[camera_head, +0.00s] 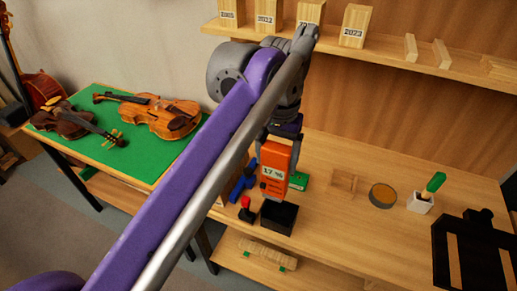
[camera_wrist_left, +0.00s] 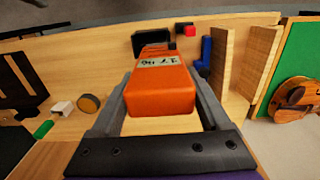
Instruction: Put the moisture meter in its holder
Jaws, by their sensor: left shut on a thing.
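The moisture meter (camera_head: 274,168) is an orange block with a pale display reading 17 %. My left gripper (camera_head: 279,138) is shut on it and holds it upright above the bench. In the left wrist view the meter (camera_wrist_left: 160,92) sits between the two fingers of the left gripper (camera_wrist_left: 162,80). The holder looks to be the open black box (camera_head: 278,217) on the bench, just below the meter. In the left wrist view the black box (camera_wrist_left: 150,40) shows beyond the meter's far end, partly hidden by it. I cannot tell whether the meter touches it. My right gripper is not in view.
A red-topped tool (camera_head: 246,209) and a blue tool (camera_head: 238,190) stand close left of the box. A shelf (camera_head: 390,62) with wood blocks runs above.

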